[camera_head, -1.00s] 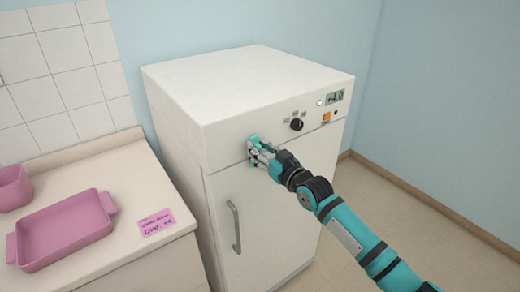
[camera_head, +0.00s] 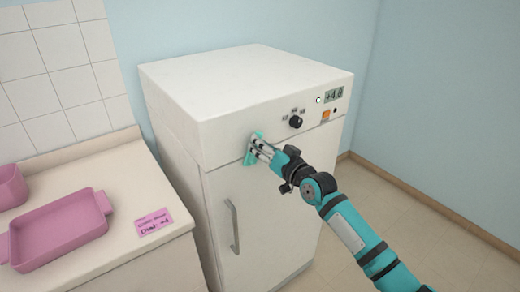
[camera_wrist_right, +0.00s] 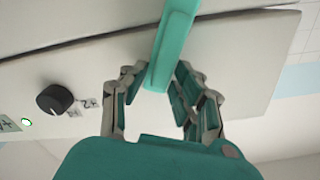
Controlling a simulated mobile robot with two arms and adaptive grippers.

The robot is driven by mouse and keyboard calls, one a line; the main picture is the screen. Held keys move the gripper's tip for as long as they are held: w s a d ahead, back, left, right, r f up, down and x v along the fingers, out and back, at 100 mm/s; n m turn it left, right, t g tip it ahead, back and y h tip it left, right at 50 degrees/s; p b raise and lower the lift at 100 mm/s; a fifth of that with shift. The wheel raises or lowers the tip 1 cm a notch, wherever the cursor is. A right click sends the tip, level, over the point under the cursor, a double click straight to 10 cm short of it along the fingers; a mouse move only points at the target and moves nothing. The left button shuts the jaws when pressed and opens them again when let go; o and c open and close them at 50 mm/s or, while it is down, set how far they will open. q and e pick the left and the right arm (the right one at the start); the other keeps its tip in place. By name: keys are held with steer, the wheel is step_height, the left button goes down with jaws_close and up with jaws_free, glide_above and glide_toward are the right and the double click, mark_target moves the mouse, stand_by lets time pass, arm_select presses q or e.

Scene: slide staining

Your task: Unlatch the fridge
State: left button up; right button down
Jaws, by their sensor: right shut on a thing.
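The white fridge (camera_head: 245,85) stands against the wall, its door (camera_head: 275,205) shut. A teal latch bar (camera_head: 249,160) sits near the top left of its front and looks upright, slightly tilted. In the right wrist view the latch (camera_wrist_right: 175,35) crosses the dark seam between door and upper panel. My right gripper (camera_head: 260,150) is shut on the latch, with its fingers on either side of the bar; it also shows in the wrist view (camera_wrist_right: 158,85). The fingers hide part of the latch. My left gripper is out of view.
A grey door handle (camera_head: 232,225) is below the latch. A black knob (camera_head: 296,122), an orange switch (camera_head: 326,115) and a "+4.0" display (camera_head: 334,96) are on the upper panel. A counter (camera_head: 120,262) at left bears a pink tray (camera_head: 60,235) and a note (camera_head: 153,222). Floor at right is clear.

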steer(key=shift+w+d+f+m, duration=0.2)
steer(key=shift+f+m, duration=0.2)
steer(key=shift+m, duration=1.75)
steer(key=shift+w+d+f+m, duration=0.1)
steer(key=shift+d+f+m, duration=0.25)
steer(key=shift+m, duration=1.75)
steer(key=shift+w+d+f+m, duration=0.15)
steer(key=shift+f+m, duration=0.35)
steer(key=shift+m, duration=1.65)
steer(key=c, duration=1.2)
jaws_free()
steer(key=shift+c, duration=0.2)
steer(key=v, duration=1.2)
